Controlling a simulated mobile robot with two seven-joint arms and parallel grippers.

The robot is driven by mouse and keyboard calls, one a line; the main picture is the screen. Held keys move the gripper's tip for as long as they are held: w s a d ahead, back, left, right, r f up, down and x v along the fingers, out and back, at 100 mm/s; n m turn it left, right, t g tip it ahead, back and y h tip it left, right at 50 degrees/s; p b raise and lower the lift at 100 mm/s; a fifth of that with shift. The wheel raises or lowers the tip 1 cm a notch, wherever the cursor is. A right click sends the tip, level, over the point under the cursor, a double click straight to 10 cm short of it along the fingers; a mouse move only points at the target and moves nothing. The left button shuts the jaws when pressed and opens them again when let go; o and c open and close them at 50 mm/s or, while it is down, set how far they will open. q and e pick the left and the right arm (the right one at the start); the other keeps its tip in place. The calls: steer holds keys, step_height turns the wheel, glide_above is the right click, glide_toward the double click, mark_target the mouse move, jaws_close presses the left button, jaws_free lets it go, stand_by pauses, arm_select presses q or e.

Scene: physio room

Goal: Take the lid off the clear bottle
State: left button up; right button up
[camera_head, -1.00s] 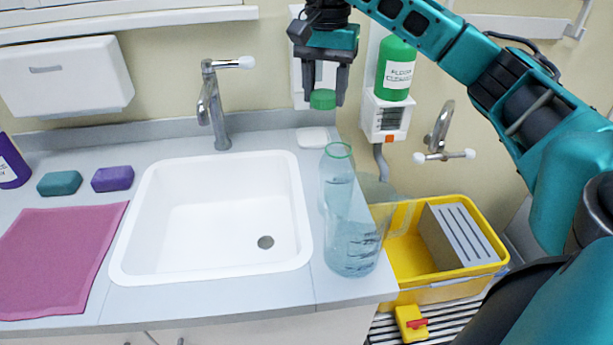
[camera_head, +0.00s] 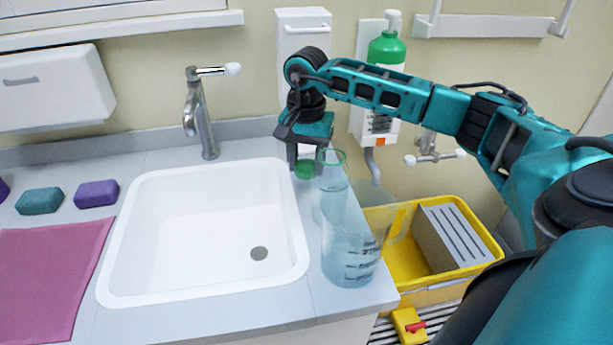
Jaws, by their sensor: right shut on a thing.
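The green lid (camera_head: 304,170) is off the bottle, just left of and behind the mouth. My right gripper (camera_head: 305,163) points down and is shut on the lid, low by the back of the counter. I cannot tell whether the lid touches the counter. The bottle's neck partly covers the right finger. My left gripper is not in view.
A white sink (camera_head: 205,225) with a tap (camera_head: 202,115) lies left of the bottle. A yellow bucket (camera_head: 470,262) stands right of the counter edge. A green dispenser bottle (camera_head: 386,48) hangs on the wall.

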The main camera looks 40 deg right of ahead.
mark_target(307, 188)
steer(key=shift+f, duration=2.2)
steer(key=shift+f, duration=0.1)
steer(key=o, duration=0.9)
step_height(307, 188, up, 12)
steer(key=shift+r, duration=0.15)
